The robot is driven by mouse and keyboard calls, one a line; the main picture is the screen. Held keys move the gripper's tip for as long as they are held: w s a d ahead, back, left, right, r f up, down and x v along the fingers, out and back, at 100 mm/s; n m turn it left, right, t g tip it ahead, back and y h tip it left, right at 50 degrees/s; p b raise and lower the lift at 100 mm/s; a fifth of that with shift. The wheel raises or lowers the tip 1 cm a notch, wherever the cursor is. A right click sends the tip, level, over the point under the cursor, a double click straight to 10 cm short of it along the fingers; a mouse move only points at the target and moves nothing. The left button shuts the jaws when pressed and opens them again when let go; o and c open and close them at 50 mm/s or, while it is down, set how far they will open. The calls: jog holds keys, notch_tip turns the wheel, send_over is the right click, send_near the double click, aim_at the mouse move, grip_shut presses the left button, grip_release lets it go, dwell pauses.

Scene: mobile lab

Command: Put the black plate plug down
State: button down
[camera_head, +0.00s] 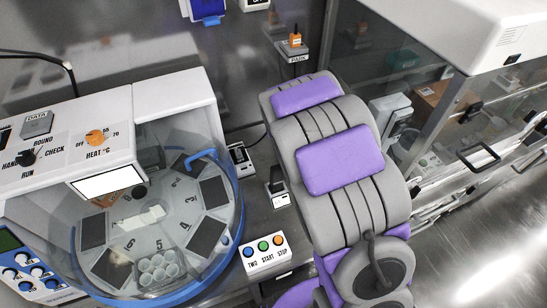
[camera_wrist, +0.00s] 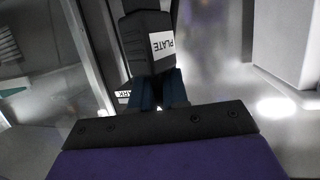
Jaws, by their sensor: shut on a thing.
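The black plate plug (camera_wrist: 146,38) fills the upper middle of the wrist view, with a white label reading PLATE. My gripper (camera_wrist: 159,90) is shut on it, its dark blue fingers at the plug's near end. A small white label (camera_wrist: 122,95), which seems to read PARK, shows beside the fingers. In the head view my grey and purple arm covers the middle right; the gripper and plug cannot be made out there.
An orange plug (camera_head: 295,41) stands at a PARK label on the back wall. A round clear-lidded machine (camera_head: 160,215) stands at the left. A button box (camera_head: 264,253) and small dark sockets (camera_head: 278,190) sit beside it. A glass-fronted cabinet (camera_head: 420,90) is at the right.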

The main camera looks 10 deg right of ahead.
jog(key=w+a+f+n+y+b, duration=0.2)
jog(key=w+f+n+y+b, duration=0.15)
jog(key=w+f, duration=0.45)
jog(key=f+b, duration=0.1)
jog(key=f, duration=0.3)
jog(key=d+f+y+b, duration=0.1)
jog(key=f+b, duration=0.1)
jog(key=f, duration=0.3)
jog(key=w+d+f+n+g+y+b, duration=0.1)
jog(key=f, duration=0.4)
jog(key=shift+r, duration=0.15)
jog(key=shift+a+f, duration=0.15)
jog(key=shift+f, duration=0.35)
